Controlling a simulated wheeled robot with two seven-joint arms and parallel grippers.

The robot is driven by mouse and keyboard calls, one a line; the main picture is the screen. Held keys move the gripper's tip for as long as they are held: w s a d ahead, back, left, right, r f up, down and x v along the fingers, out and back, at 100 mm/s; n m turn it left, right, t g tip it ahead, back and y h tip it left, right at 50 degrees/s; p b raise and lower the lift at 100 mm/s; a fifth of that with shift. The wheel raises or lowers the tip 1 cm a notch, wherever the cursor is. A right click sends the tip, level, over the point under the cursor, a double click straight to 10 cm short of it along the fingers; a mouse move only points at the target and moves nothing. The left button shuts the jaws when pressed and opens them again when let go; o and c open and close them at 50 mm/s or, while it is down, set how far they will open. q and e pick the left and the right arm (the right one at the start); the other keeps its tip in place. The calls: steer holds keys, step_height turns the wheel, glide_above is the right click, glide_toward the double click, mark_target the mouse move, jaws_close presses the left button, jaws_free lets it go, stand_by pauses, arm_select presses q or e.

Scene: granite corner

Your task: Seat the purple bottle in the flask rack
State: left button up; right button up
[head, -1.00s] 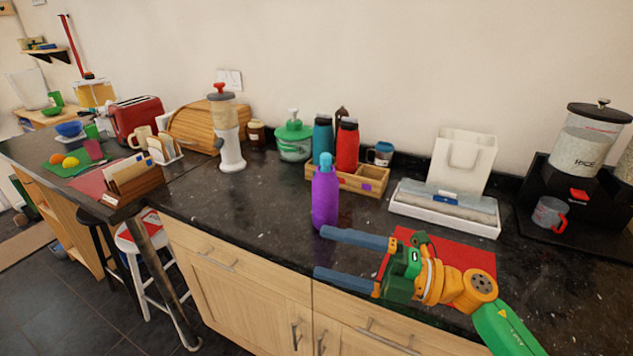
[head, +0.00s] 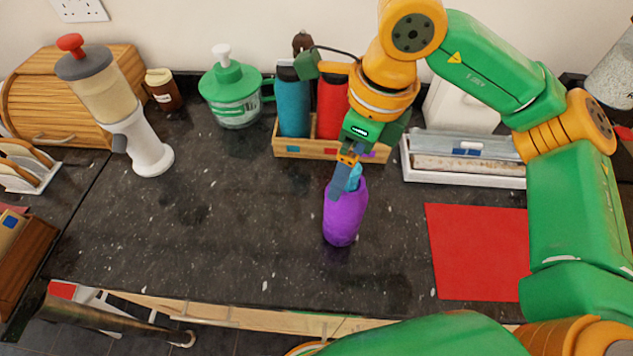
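The purple bottle (head: 345,212) with a light blue cap stands, as far as I can tell, on the dark counter in front of the flask rack (head: 330,149). My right gripper (head: 343,182) points down from above at the bottle's cap and shoulder. A blue-grey finger crosses the cap, and the other finger is not clearly seen, so its grip is unclear. The wooden rack holds a teal flask (head: 292,103) at its left and a red flask (head: 331,106) beside it. The rack's right part is mostly hidden behind my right gripper. My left gripper is out of view.
A green-lidded container (head: 236,88) stands left of the rack. A white tray (head: 465,173) with rolls lies to its right. A red mat (head: 478,252) lies at the front right. A grey-and-white dispenser (head: 115,105) stands left. The counter left of the bottle is clear.

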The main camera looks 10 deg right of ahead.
mark_target(353, 186)
steer(key=s+f+p, duration=0.2)
steer(key=f, duration=0.1)
steer(key=shift+d+p, duration=0.1)
steer(key=shift+p, duration=0.3)
steer(key=f, duration=0.3)
steer(key=shift+w+a, duration=0.3)
steer(key=shift+w+a+f, duration=0.1)
steer(key=shift+w+f, duration=0.1)
steer(key=shift+f, duration=0.05)
steer(key=shift+w, duration=0.1)
steer(key=c, duration=1.2)
jaws_close()
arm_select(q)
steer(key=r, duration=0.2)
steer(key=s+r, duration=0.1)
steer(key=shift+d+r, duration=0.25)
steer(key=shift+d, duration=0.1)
